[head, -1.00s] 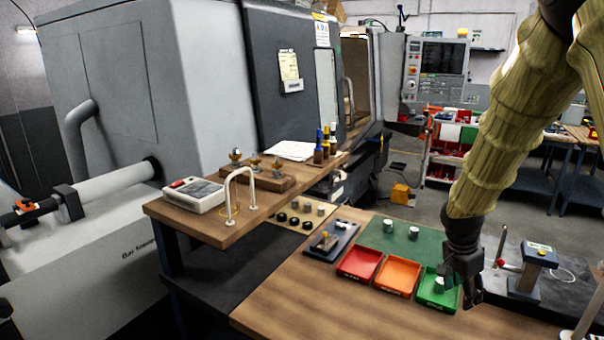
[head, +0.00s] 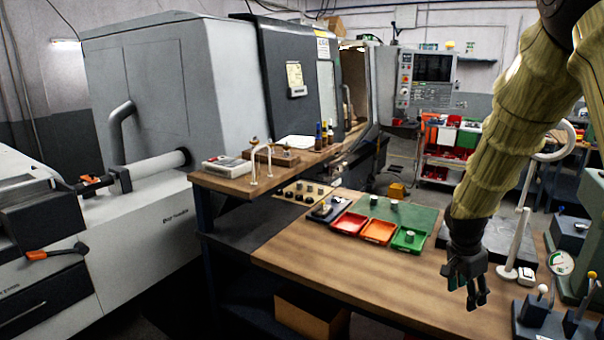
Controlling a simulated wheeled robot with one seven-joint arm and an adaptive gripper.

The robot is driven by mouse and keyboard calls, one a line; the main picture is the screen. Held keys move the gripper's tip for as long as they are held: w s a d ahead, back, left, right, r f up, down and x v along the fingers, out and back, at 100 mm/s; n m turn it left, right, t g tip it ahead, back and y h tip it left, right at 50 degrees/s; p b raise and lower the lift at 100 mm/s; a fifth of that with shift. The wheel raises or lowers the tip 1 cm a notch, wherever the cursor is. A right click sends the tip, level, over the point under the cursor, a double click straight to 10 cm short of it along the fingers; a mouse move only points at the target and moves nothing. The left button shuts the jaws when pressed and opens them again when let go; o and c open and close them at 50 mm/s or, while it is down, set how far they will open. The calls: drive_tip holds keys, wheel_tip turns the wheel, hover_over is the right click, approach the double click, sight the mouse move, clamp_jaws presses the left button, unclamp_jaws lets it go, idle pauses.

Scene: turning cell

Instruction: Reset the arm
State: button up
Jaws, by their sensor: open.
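My gripper (head: 478,298) hangs fingers down from my arm at the right of the head view. It is open, with nothing between its fingers. It is over the wooden bench (head: 390,283), in front and to the right of the green tray (head: 398,243). The green tray holds a small grey cylindrical part (head: 409,236). The red tray (head: 348,223) and the orange tray (head: 378,232) stand to its left and look empty.
Two grey cylinders stand on the green mat (head: 422,220) behind the trays. A white curved-neck stand (head: 520,240) is right of my arm. Knobbed instruments (head: 540,305) and a dial gauge (head: 561,263) stand at the right edge. The front bench middle is clear.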

drive_tip(key=s+a+f+n+y, duration=0.1)
drive_tip(key=s+a+f+n, duration=0.2)
drive_tip(key=f, duration=0.6)
drive_tip(key=s+a+f+n, duration=0.2)
drive_tip(key=s+a+f, duration=0.25)
drive_tip(key=f, duration=0.55)
drive_tip(key=s+a+f+n+y, duration=0.1)
drive_tip(key=s+a+f+n, duration=0.15)
drive_tip(key=s+f, duration=0.45)
drive_tip(key=s+a+f+n, duration=0.2)
drive_tip(key=s+f, duration=0.2)
drive_tip(key=s, duration=0.3)
drive_tip(key=s+a+f+n, duration=0.2)
drive_tip(key=s+f, duration=0.3)
drive_tip(key=s, duration=0.3)
drive_tip(key=s+a+f+n+y+b, duration=0.1)
drive_tip(key=s+a+f+n, duration=0.2)
drive_tip(key=s+f, duration=0.2)
drive_tip(key=s, duration=0.2)
drive_tip(key=shift+s+a+g, duration=0.25)
drive_tip(key=shift+s+g, duration=0.15)
